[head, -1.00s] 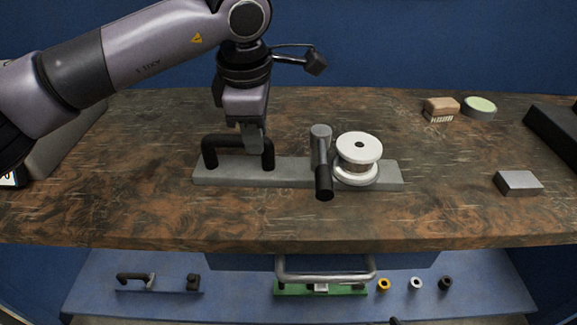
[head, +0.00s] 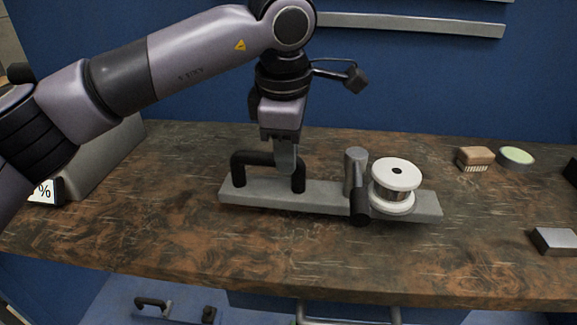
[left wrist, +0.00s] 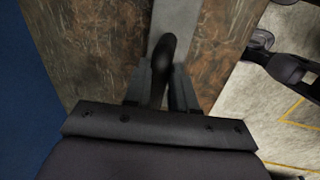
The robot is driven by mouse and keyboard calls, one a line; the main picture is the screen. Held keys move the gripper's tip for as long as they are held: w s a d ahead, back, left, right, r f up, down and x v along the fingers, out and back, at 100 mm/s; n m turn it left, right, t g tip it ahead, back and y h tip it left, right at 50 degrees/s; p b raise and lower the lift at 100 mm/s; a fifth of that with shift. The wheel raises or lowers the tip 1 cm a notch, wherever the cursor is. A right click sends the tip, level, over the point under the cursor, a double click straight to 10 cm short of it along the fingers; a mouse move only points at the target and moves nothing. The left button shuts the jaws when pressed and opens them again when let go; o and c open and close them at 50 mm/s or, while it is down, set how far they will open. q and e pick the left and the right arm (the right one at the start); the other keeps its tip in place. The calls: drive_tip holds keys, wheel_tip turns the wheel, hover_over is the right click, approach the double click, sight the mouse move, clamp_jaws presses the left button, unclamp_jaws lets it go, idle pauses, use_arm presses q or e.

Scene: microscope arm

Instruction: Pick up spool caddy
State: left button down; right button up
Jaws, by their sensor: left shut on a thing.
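The spool caddy (head: 325,200) is a long grey bar with a black arched handle (head: 253,158) at its left end. It carries a grey post (head: 355,170) with a black end piece, and a white spool (head: 396,183). My left gripper (head: 287,165) comes down from above and is shut on the handle, near its right leg. In the left wrist view the black handle (left wrist: 165,62) runs between the two fingers, with the grey bar (left wrist: 175,15) beyond. I cannot tell whether the bar touches the table. My right gripper is not in view.
On the brown worktop (head: 150,235) a brush (head: 475,158) and a round green-topped tin (head: 515,157) stand at the back right. A grey block (head: 555,241) lies at the right edge. A grey device (head: 95,170) stands at the left. The table front is clear.

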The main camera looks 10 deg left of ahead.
use_arm(q)
wheel_tip(320, 180, up, 16)
drive_tip(key=p, duration=0.2)
